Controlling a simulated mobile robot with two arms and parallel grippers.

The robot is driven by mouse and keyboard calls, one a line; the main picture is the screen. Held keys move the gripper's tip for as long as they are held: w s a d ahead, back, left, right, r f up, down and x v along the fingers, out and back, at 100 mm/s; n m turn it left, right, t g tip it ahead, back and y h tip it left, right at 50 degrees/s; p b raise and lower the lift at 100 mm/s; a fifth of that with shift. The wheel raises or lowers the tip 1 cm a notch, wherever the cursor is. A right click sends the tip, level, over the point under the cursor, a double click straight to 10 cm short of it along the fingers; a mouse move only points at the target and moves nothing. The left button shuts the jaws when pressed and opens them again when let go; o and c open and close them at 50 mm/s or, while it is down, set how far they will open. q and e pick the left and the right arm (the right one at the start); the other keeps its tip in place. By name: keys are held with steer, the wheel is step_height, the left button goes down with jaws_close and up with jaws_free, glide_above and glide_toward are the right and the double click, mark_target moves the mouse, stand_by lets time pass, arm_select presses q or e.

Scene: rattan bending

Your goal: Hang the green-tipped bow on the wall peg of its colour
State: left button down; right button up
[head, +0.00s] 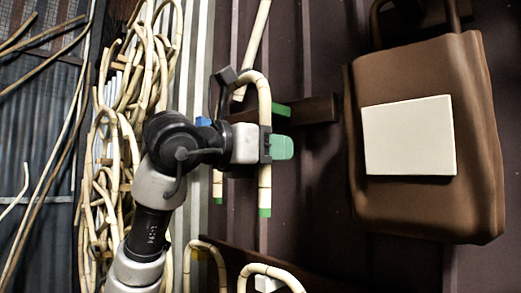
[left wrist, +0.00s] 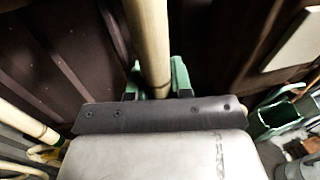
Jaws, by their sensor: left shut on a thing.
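The green-tipped bow (head: 264,187) is a pale cane bent into an upside-down U, its bend at the top and both green ends pointing down. My left gripper (head: 280,147), with green fingertips, is shut on the bow's right leg. In the left wrist view the cane (left wrist: 150,45) runs between the fingers (left wrist: 158,80). A green peg (head: 281,110) shows on a dark wall board (head: 318,110), just right of the bow's right leg and below its bend. I cannot tell the depth between bow and peg. My arm hides part of the left leg. My right gripper is not in view.
Other bent canes (head: 270,268) show by a lower dark board (head: 235,258). A bundle of canes (head: 105,190) stands at left. A brown chair-like piece with a pale panel (head: 410,135) is at right. A green container (left wrist: 275,118) shows in the wrist view.

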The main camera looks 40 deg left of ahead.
arm_select(q)
steer(key=shift+w+a+f+p+x, duration=0.15)
steer(key=shift+a+f+x, duration=0.1)
steer(key=shift+x, duration=1.2)
steer(key=shift+a+f+p+x, duration=0.2)
steer(key=shift+f+x, duration=0.05)
steer(key=shift+x, duration=1.2)
steer(key=shift+w+a+f+p+x, duration=0.15)
steer(key=shift+a+f+x, duration=0.1)
steer(key=shift+x, duration=1.2)
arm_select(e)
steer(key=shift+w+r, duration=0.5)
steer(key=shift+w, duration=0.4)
arm_select(q)
steer(key=shift+s, duration=0.1)
steer(key=c, duration=0.9)
jaws_free()
steer(key=shift+c, duration=0.2)
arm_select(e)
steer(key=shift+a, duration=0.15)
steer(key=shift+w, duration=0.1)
arm_select(q)
steer(key=shift+s, duration=0.1)
